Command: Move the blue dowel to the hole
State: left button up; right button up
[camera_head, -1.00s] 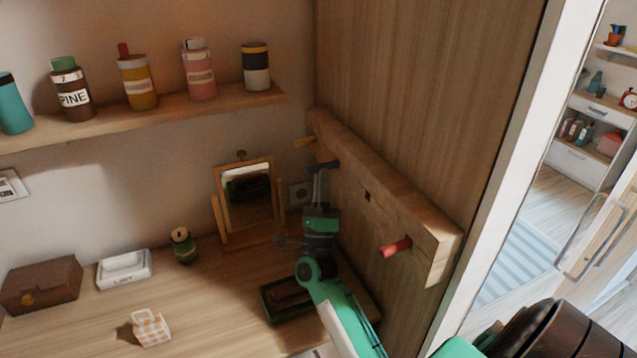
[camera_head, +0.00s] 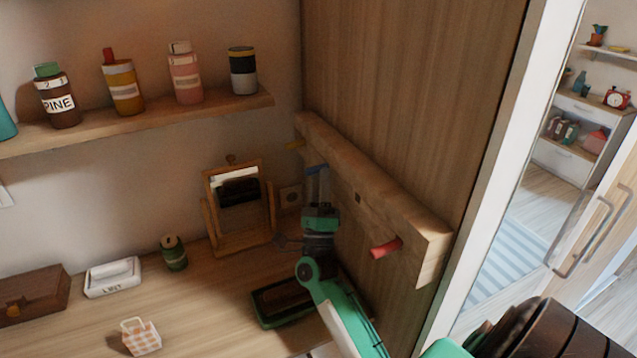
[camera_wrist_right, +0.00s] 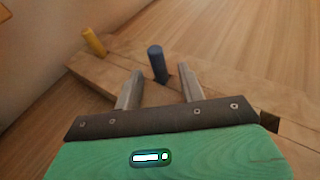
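The blue dowel (camera_head: 316,168) sticks out of a wooden rail (camera_head: 375,183) on the wood panel. In the right wrist view the blue dowel (camera_wrist_right: 156,62) stands between the two fingertips, with a gap on each side. My right gripper (camera_head: 318,184) is open at the dowel; its two grey fingers show in the right wrist view (camera_wrist_right: 160,76). A dark square hole (camera_head: 358,198) lies in the rail between the blue dowel and a red dowel (camera_head: 386,247). The hole's edge also shows at the right in the wrist view (camera_wrist_right: 269,120). My left gripper is not in view.
A yellow dowel (camera_head: 295,145) is at the rail's far end. Below are a mirror (camera_head: 238,205), a green tray (camera_head: 283,302), a green jar (camera_head: 174,253) and a checkered basket (camera_head: 141,336). A shelf (camera_head: 140,122) holds several bottles. The panel borders a doorway at right.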

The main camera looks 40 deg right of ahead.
pick_arm(q)
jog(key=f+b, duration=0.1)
jog(key=b, duration=0.1)
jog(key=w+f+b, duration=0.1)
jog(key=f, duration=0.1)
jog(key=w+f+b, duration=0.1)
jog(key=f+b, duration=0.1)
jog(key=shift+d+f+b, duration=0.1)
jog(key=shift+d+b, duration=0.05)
jog(key=shift+b, duration=0.2)
pick_arm(e)
jog(key=v, duration=1.3)
jog(key=shift+s+a+f, duration=0.15)
jog(key=shift+s+f, duration=0.05)
jog(key=shift+f, duration=0.1)
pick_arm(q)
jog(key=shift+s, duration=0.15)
